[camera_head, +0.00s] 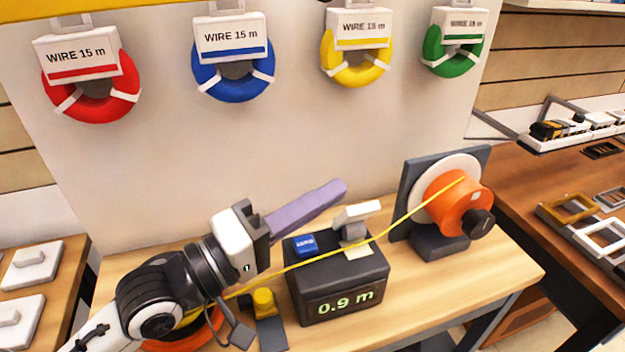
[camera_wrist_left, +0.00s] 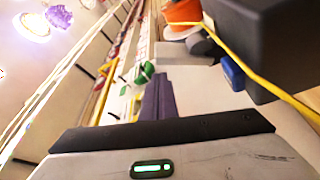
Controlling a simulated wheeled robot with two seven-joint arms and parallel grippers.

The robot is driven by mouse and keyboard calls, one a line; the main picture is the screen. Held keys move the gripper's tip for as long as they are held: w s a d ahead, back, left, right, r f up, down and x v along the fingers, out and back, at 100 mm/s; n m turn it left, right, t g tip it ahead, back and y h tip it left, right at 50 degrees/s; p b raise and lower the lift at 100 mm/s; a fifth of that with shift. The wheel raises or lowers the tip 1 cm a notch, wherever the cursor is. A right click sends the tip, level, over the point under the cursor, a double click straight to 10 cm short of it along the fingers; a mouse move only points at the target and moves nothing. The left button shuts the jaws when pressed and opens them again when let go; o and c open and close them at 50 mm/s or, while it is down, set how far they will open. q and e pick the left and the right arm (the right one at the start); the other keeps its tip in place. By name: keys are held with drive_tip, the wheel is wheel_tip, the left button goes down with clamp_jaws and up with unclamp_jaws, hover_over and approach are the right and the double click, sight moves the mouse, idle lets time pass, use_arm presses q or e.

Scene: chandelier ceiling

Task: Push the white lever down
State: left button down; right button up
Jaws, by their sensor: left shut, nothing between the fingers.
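The white lever (camera_head: 358,214) stands on top of a dark box (camera_head: 335,275) with a display reading 0.9 m. Its white head sits on a grey post and looks raised. My left gripper (camera_head: 338,190) is shut and empty, its purple fingers pointing right and up. In the head view its tips show just above and left of the lever head, apart from it in the picture; the depth gap is hard to tell. The shut fingers also show in the left wrist view (camera_wrist_left: 158,97), where I cannot make out the lever. My right gripper is out of view.
A yellow wire (camera_head: 300,264) runs across the box, beside a blue button (camera_head: 305,244), to an orange spool (camera_head: 458,203) at right. A yellow knob (camera_head: 263,300) stands left of the box. Red, blue, yellow and green wire coils hang on the wall behind.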

use_arm(q)
drive_tip(key=b+v, duration=0.2)
drive_tip(key=v, duration=0.8)
drive_tip(key=shift+a, duration=0.15)
drive_tip(key=shift+s+f, duration=0.1)
drive_tip(key=shift+s, duration=0.05)
